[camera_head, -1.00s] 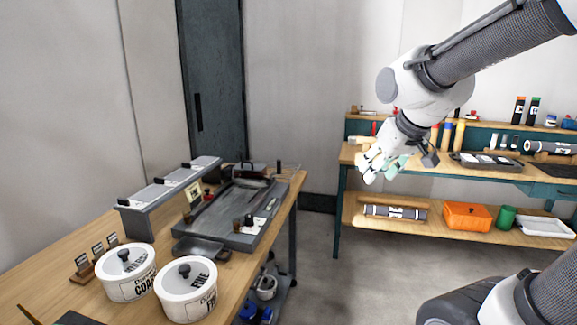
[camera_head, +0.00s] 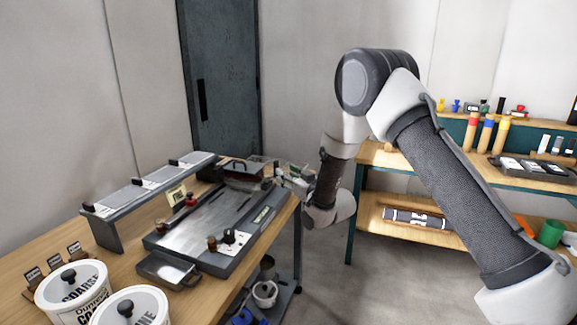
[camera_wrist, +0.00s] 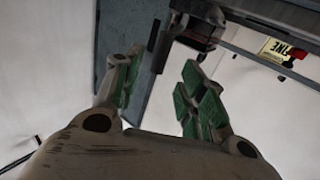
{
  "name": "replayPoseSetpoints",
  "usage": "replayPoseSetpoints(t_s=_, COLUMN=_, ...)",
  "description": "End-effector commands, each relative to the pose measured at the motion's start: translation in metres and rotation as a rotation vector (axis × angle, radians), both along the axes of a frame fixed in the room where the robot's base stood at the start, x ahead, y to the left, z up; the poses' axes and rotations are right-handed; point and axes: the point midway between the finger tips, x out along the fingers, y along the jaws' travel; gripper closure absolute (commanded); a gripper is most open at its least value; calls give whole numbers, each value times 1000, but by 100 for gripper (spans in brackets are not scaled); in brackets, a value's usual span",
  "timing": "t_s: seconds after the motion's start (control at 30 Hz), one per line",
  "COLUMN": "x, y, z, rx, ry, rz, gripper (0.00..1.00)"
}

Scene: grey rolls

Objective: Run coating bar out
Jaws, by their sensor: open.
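A grey flat coating bed (camera_head: 200,228) lies on the wooden bench. A dark block with a handle (camera_head: 243,170), which looks like the coating bar, sits across its far end. My gripper (camera_head: 290,176) is beside the bed's far right end, just right of that block. In the wrist view my gripper (camera_wrist: 163,92) has its two green-padded fingers apart with nothing clasped. A dark block end (camera_wrist: 200,28) shows beyond the fingertips there, apart from them. I cannot tell the exact gap, and part of the bar's right end is hidden in the head view.
A raised grey shelf (camera_head: 150,190) runs along the bed's left side. A shallow dark pan (camera_head: 168,270) and white tubs marked COARSE (camera_head: 70,290) and FINE (camera_head: 130,308) stand nearer. A second bench (camera_head: 375,158) is at the right, with floor between.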

Motion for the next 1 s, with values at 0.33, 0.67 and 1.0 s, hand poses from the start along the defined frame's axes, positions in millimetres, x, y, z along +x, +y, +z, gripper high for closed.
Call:
replayPoseSetpoints(t_s=0.33, x=38, y=31, z=-1, rx=7, ry=-9, rz=5, gripper=59)
replayPoseSetpoints(t_s=0.67, x=61, y=48, z=-2, rx=4, ry=-6, rz=4, gripper=59)
replayPoseSetpoints(t_s=1.0, x=62, y=47, z=-2, rx=4, ry=-6, rz=3, gripper=83)
